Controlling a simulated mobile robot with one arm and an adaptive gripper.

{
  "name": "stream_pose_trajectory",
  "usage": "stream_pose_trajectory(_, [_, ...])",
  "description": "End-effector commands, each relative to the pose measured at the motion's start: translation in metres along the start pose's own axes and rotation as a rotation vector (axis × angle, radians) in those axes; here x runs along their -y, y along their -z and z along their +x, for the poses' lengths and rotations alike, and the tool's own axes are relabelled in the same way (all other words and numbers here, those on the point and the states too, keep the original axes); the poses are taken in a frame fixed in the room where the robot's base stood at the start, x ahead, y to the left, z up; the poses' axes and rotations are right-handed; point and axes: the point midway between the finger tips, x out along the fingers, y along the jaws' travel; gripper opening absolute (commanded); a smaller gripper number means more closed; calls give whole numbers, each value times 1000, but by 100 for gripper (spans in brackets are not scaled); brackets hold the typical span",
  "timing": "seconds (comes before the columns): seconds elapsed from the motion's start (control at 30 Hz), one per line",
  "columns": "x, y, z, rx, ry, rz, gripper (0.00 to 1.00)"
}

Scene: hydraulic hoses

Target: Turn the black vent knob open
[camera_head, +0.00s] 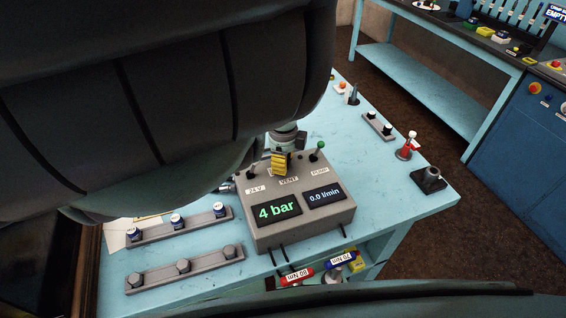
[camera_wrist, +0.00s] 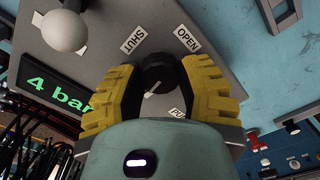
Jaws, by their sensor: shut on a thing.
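The black vent knob (camera_wrist: 153,70) sits between the two yellow fingers of my gripper (camera_wrist: 158,74) in the wrist view. The fingers are shut on its sides. A small white mark shows on the knob's lower part; which label it refers to is unclear. The SHUT label (camera_wrist: 133,40) is at the knob's upper left and the OPEN label (camera_wrist: 187,39) at its upper right. In the head view my gripper (camera_head: 281,163) is over the grey console (camera_head: 300,228), behind the VENT label (camera_head: 289,181), and the knob is hidden.
The console displays read 4 bar (camera_head: 277,211) and 0.0 l/min (camera_head: 323,195). A green-tipped lever (camera_head: 320,146) stands close right of my gripper. A white ball lever (camera_wrist: 63,30) is near the left finger. Racks with fittings (camera_head: 180,227) lie left on the blue table.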

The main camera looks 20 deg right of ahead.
Motion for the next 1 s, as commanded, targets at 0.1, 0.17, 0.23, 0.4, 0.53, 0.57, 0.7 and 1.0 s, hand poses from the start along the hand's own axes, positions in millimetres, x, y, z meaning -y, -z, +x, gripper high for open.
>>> stream_pose_trajectory(0.1, [0, 0, 1, 0, 2, 65, 1])
stream_pose_trajectory(0.17, [0, 0, 1, 0, 2, 91, 1])
stream_pose_trajectory(0.23, [0, -1, 1, 0, 1, 115, 1])
stream_pose_trajectory(0.4, [0, -1, 1, 0, 1, 153, 1])
stream_pose_trajectory(0.53, [0, 0, 1, 0, 2, 167, 1])
stream_pose_trajectory(0.57, [0, 0, 1, 1, 2, 168, 1])
stream_pose_trajectory(0.7, [0, 0, 1, 1, 2, 170, 1])
stream_pose_trajectory(1.0, [0, 0, 0, 1, 2, 169, 50])
